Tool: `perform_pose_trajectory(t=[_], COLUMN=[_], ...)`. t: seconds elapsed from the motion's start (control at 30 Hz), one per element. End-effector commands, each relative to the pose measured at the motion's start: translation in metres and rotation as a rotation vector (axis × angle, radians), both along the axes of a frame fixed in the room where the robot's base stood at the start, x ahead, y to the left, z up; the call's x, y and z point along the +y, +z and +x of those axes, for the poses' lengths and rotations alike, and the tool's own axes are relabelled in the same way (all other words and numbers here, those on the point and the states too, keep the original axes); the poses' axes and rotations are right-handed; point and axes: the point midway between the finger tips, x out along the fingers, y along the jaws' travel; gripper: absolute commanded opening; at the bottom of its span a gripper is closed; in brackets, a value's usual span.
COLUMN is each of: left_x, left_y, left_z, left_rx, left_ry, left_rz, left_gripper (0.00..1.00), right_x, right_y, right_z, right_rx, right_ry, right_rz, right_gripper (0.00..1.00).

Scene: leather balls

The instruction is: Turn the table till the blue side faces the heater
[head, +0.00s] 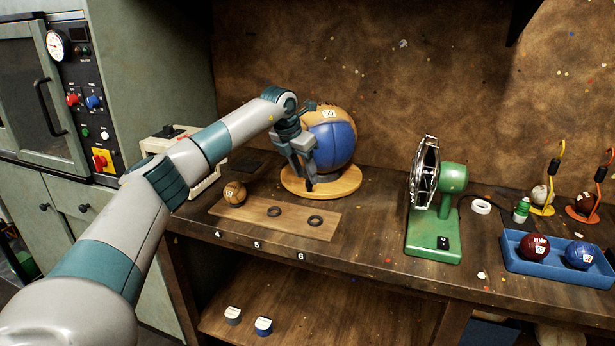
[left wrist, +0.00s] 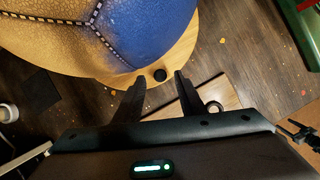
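The round wooden table (head: 345,190) stands on the bench and bears a large leather ball (head: 350,120). The ball has a blue panel (head: 333,146) and tan panels; its blue side shows at the front, facing me. The heater (head: 428,185), a green stand with a round metal reflector, stands to the right, apart from the table. My left gripper (head: 309,184) is at the table's front-left rim, pointing down. In the left wrist view its two fingers are apart, and a small dark knob (left wrist: 160,75) on the table's rim (left wrist: 183,52) shows between and just beyond the tips.
A wooden board (head: 270,219) with a small tan ball (head: 235,193) and two dark rings lies in front of the table. A blue tray (head: 550,267) with two balls is at the right. A cream box (head: 165,145) stands behind my left arm. Bench between table and heater is clear.

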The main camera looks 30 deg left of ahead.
Motion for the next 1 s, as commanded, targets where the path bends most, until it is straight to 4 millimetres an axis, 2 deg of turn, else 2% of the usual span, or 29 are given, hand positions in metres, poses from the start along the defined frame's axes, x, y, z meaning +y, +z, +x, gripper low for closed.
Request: perform_pose_trajectory(t=[0.2, 0.57, 0.63, 0.73, 1.0], left_x=[-0.002, -0.002, -0.002, -0.002, 0.0], left_y=[-0.018, -0.022, -0.022, -0.021, -0.021], left_z=[0.008, 0.009, 0.009, 0.009, 0.008], left_rx=[0.0, -0.001, -0.001, -0.001, -0.001], left_ry=[-0.001, -0.001, -0.001, -0.001, -0.002], left_rz=[-0.001, -0.001, 0.0, -0.001, 0.0], left_gripper=[0.36, 0.36, 0.24, 0.01, 0.0], right_x=[-0.001, -0.001, -0.001, -0.001, 0.0], right_y=[-0.007, -0.01, -0.01, -0.009, -0.007], right_z=[-0.008, -0.011, -0.011, -0.01, -0.008], right_rx=[0.008, 0.014, 0.014, 0.013, 0.008], right_ry=[0.0, 0.0, 0.0, 0.0, 0.0], right_rz=[0.0, -0.001, -0.001, 0.0, 0.001], right_gripper=[0.66, 0.66, 0.66, 0.66, 0.66])
